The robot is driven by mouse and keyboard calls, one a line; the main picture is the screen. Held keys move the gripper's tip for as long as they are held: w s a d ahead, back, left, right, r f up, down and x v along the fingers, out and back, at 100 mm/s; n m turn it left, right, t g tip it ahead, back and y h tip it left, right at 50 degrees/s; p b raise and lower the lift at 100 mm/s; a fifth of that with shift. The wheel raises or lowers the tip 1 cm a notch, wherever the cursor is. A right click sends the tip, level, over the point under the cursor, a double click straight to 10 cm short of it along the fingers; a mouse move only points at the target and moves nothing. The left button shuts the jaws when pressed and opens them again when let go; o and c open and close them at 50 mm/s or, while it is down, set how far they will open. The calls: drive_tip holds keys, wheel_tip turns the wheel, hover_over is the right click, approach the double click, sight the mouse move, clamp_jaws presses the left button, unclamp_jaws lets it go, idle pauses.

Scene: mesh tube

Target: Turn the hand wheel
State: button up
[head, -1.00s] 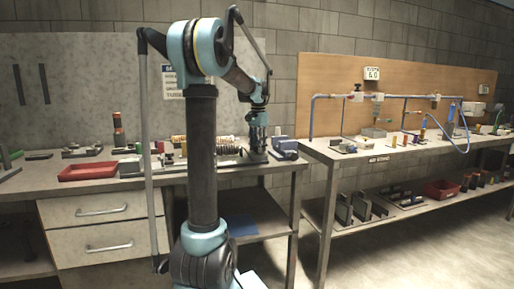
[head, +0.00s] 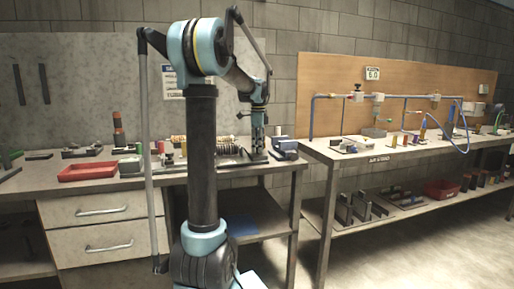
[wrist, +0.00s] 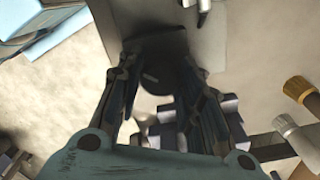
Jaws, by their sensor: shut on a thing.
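My gripper (head: 257,140) points down at the bench in the head view, at the right end of a machine with a row of ridged parts. In the wrist view my gripper (wrist: 158,72) has its two fingers on either side of a dark, rounded piece (wrist: 154,84), which looks like the hand wheel. The fingers are shut on it. Shadow and the fingers hide most of its outline. A grey block (wrist: 150,22) lies just beyond the fingertips. The wheel cannot be made out in the head view.
A red tray (head: 88,171) lies on the left of the bench. Brass and silver brush-like pieces (wrist: 298,88) lie at the right in the wrist view. A second bench with piping stands at right.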

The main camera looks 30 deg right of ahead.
drive_tip(key=shift+m, duration=1.8)
drive_tip(key=o, duration=1.1)
drive_tip(key=shift+c, duration=0.2)
wheel_tip(320, 180, up, 12)
drive_tip(key=shift+w, duration=0.1)
